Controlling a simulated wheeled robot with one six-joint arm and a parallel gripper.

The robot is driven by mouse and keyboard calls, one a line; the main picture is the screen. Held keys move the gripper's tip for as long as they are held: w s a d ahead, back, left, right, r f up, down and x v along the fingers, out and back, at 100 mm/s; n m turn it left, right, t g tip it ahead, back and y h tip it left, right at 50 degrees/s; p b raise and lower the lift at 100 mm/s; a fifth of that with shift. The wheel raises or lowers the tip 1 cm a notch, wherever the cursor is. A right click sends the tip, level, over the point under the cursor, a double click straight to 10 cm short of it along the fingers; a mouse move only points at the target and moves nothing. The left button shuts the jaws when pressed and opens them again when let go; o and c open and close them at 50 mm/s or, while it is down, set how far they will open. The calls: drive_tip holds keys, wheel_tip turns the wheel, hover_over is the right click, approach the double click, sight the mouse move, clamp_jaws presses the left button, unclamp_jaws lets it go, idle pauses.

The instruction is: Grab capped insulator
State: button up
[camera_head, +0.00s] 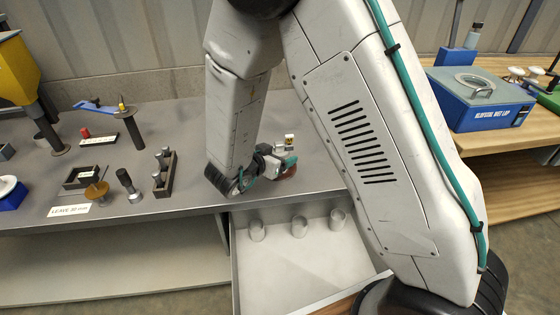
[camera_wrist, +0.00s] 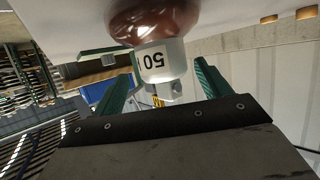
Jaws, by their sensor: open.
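The capped insulator shows in the wrist view as a glossy brown body (camera_wrist: 155,22) with a silver metal cap (camera_wrist: 162,62) marked "50". The cap lies between the two teal fingers of my gripper (camera_wrist: 163,75), which are open with a gap on either side. In the head view my gripper (camera_head: 280,162) is low over the grey bench, at the brown insulator (camera_head: 290,172). My gripper and forearm hide much of it there. I cannot tell whether either finger touches the cap.
An open drawer (camera_head: 262,276) below the bench edge holds clear cups (camera_head: 298,226). To the left stand a dark post (camera_head: 128,186), a dark holder (camera_head: 164,176) and a "LEAVE" sign (camera_head: 68,211). A blue box (camera_head: 482,98) sits on the wooden bench at right.

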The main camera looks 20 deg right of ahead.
sight(283, 152)
drive_tip(key=x, duration=0.4)
drive_tip(key=shift+w+f, duration=0.3)
drive_tip(key=shift+f, duration=0.1)
clamp_jaws()
drive_tip(key=shift+r, duration=0.1)
